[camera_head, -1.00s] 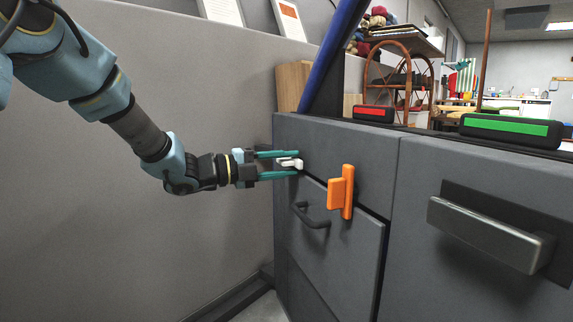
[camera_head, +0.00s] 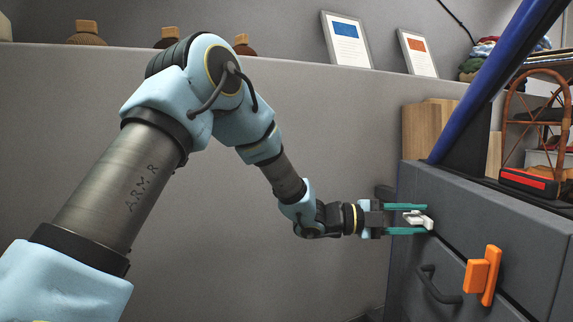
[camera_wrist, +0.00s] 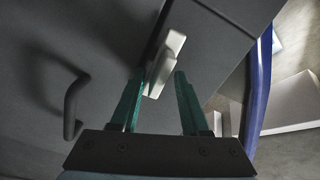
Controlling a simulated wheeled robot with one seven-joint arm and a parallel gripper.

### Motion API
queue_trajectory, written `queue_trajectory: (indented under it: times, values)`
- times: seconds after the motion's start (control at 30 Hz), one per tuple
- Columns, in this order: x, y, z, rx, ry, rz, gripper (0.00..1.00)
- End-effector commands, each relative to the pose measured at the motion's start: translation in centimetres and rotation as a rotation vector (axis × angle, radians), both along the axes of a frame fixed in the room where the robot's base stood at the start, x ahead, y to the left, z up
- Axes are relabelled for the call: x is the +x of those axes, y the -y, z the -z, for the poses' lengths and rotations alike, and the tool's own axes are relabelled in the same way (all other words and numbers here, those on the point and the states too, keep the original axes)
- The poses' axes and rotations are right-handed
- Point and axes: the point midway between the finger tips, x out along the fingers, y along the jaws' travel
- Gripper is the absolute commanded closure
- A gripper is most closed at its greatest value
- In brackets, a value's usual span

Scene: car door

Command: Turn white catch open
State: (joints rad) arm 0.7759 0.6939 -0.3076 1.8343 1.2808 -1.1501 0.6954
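The white catch (camera_head: 418,219) is a small handle on the grey car door (camera_head: 475,232), near the door's left edge in the head view. In the wrist view the white catch (camera_wrist: 163,64) lies ahead of and between my fingertips, its near end reaching into the gap. My gripper (camera_head: 408,221) has its two teal fingers spread, one above and one below the catch in the head view. The gripper also shows in the wrist view (camera_wrist: 158,82), with a gap between the fingers. Whether either finger touches the catch cannot be told.
An orange latch (camera_head: 484,275) and a dark curved handle (camera_head: 436,286) are on the door below the catch. A blue pillar (camera_head: 497,80) rises from the door. A red-topped black box (camera_head: 528,182) sits on top. A grey wall stands behind my arm.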

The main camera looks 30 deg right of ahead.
Motion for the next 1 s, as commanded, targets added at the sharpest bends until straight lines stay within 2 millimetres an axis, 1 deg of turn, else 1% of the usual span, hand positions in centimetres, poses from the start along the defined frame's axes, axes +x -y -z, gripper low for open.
queue_trajectory:
  times: [0.03,0.57,1.0]
  values:
    - [0.0,0.0,-0.8,0.024,-0.040,0.001,0.55]
    - [0.4,0.2,-1.3,0.310,-0.513,-0.001,0.55]
    - [1.0,0.6,-1.5,0.610,-1.009,-0.001,0.55]
